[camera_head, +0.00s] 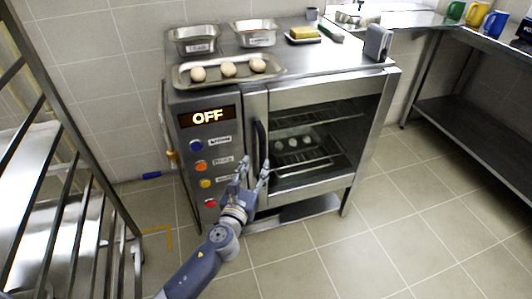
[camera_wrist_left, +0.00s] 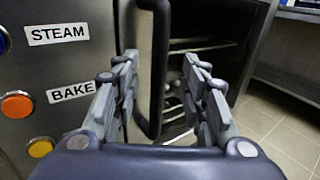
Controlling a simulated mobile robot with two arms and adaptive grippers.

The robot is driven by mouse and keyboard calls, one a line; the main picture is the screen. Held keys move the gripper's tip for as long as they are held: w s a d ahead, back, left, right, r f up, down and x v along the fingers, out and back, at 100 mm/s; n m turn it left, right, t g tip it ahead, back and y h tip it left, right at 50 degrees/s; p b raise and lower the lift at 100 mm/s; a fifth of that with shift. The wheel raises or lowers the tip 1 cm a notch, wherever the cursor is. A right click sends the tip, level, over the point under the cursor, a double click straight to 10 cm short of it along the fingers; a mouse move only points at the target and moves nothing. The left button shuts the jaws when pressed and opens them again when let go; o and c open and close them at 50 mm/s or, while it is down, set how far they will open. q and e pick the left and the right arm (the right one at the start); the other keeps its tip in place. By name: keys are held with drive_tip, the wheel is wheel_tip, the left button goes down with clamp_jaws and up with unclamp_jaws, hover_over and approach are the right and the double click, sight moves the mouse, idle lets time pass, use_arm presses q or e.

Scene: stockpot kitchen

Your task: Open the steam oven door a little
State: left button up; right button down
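The steam oven (camera_head: 215,150) stands against the wall, with an "OFF" display and coloured buttons on its left panel. Its glass door (camera_head: 318,185) looks shut; a small gap would be hard to tell. The dark vertical door handle (camera_head: 261,145) is on the door's left side. My left gripper (camera_head: 255,168) is open at the lower part of the handle. In the left wrist view the handle (camera_wrist_left: 157,75) appears between the two spread fingers (camera_wrist_left: 161,75); I cannot tell whether either touches it. My right gripper is not in view.
On the oven top are a tray (camera_head: 190,82) with dough balls, two metal pans (camera_head: 194,41), a yellow sponge (camera_head: 303,33) and a grey box (camera_head: 378,42). A metal rack (camera_head: 55,190) stands at left. The floor (camera_head: 350,250) before the oven is clear.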

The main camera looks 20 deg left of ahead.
sight(262, 154)
use_arm(q)
drive_tip(key=w, duration=0.7)
drive_tip(key=shift+w+b, duration=0.15)
drive_tip(key=shift+b, duration=0.25)
drive_tip(key=shift+w, duration=0.55)
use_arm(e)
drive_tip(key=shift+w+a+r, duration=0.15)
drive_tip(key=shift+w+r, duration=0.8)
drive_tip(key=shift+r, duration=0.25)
use_arm(q)
clamp_jaws()
